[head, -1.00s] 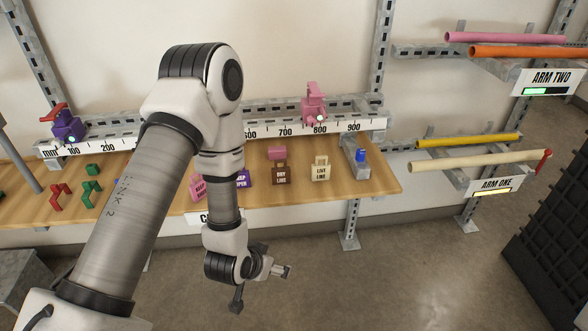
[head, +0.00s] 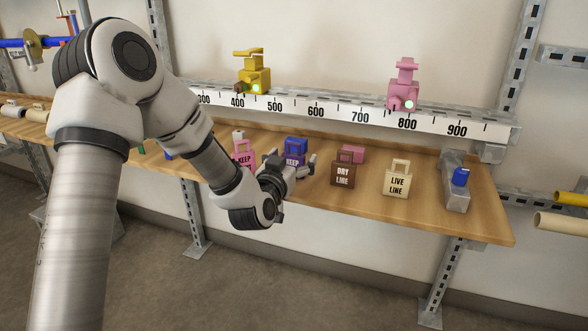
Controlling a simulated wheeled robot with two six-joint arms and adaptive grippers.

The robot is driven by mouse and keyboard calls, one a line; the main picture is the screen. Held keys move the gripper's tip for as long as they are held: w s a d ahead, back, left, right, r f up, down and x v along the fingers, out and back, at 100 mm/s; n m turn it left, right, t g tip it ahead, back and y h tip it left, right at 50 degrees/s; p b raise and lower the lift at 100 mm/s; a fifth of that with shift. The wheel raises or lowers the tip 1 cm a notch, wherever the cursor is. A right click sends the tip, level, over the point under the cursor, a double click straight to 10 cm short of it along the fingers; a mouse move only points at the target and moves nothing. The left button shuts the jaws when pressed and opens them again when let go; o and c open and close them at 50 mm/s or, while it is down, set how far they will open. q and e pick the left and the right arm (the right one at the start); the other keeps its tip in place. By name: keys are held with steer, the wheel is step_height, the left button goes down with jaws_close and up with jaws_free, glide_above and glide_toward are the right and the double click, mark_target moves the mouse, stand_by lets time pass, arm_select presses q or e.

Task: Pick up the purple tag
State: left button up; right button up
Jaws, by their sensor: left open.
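The purple tag (head: 295,147), a blue-purple padlock-shaped tag marked KEEP, stands on the wooden shelf among other tags. Its lower part is hidden behind my left gripper. My left gripper (head: 299,170) is open and empty, with its fingers in front of the tag's lower part in the head view. I cannot tell whether they touch it. My right gripper is not in view.
A pink tag (head: 244,154) stands left of the purple one. A brown DRY LINE tag (head: 343,174) and a cream LIVE LINE tag (head: 397,183) stand to the right.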

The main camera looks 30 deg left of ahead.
arm_select(q)
steer(key=shift+w+a, duration=0.1)
steer(key=shift+w, duration=0.35)
steer(key=c, duration=1)
steer(key=shift+o, duration=0.2)
